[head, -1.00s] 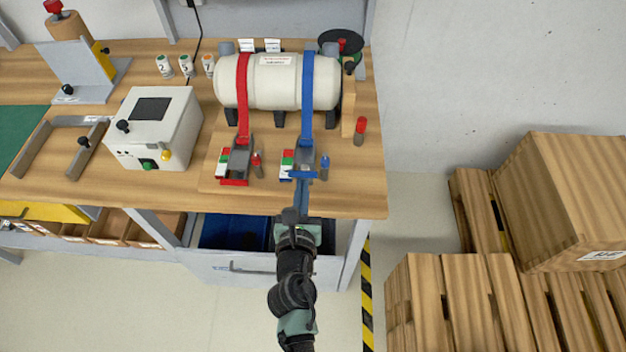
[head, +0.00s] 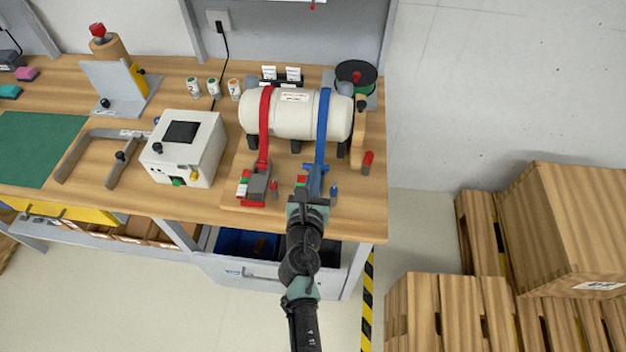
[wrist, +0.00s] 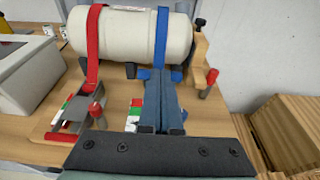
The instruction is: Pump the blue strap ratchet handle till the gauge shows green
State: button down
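The blue strap (head: 323,125) runs over a white tank (head: 290,118) down to its ratchet. The blue ratchet handle (head: 316,177) shows just beyond my gripper (head: 308,197); in the wrist view the blue handle (wrist: 152,75) stands in line with my gripper, with dark ends on both sides. My gripper is at the ratchet, but its fingertips blend with the ratchet parts and I cannot tell if they grip. The gauge (wrist: 135,115) beside the ratchet has red, green and white blocks; its reading is unclear, and in the head view my gripper partly covers it.
A red strap (head: 265,125) with its own ratchet (head: 257,185) stands left. A grey box (head: 185,148) sits further left. Wooden crates (head: 540,230) stand on the floor to the right.

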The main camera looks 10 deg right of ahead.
jog(key=shift+w+d+r, duration=0.15)
jog(key=shift+w+r, duration=0.2)
jog(key=shift+w, duration=0.1)
jog(key=shift+r+p, duration=0.15)
jog(key=shift+p, duration=0.2)
